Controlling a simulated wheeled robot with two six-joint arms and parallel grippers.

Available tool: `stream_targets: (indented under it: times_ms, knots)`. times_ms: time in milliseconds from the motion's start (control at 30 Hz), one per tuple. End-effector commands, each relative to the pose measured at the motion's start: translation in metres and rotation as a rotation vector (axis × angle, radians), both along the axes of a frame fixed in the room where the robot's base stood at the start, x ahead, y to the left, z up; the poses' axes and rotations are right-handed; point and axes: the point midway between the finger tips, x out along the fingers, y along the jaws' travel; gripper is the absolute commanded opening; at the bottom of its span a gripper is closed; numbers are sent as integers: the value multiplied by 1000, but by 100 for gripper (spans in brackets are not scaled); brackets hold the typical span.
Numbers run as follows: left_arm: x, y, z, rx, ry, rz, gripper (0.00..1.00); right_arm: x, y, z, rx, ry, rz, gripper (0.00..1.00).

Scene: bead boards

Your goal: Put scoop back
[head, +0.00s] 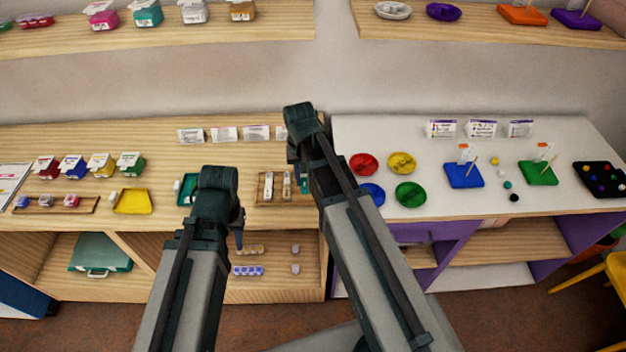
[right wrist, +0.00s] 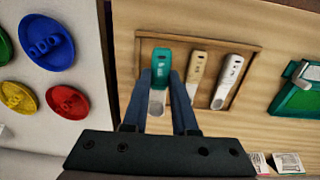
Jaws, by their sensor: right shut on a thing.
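My right gripper (right wrist: 160,85) is shut on a teal scoop (right wrist: 161,62), with one finger on each side of it. The scoop is over the left end of a wooden tray (right wrist: 250,62) in the right wrist view, beside a beige scoop (right wrist: 197,72) and a white scoop (right wrist: 228,78). I cannot tell whether it touches the tray floor. In the head view the tray (head: 262,203) is on the wooden counter, partly hidden by my right arm. My left gripper (head: 238,238) is in front of the counter, away from the scoops; its fingers are hard to make out.
Red, yellow, blue and green dishes (head: 404,194) stand on the white counter (head: 450,208) right of the tray. A teal box (right wrist: 297,92) is beside the tray. Bead boards (head: 464,175) stand further right. A yellow tray (head: 133,202) is at left.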

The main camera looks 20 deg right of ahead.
Motion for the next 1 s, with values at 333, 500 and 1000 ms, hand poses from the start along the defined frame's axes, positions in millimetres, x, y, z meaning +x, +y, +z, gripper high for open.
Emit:
stream_targets:
  times_ms: [333, 500, 1000]
  knots:
    - [0, 0, -11, 0, 0, 0, 35, 5, 1, -11, 0, 0, 0, 0]
    - [0, 0, -32, 0, 0, 0, 35, 4, 3, -32, 0, 0, -1, 0]
    - [0, 0, -39, 0, 0, 0, 35, 4, 5, -39, 0, 0, -1, 28]
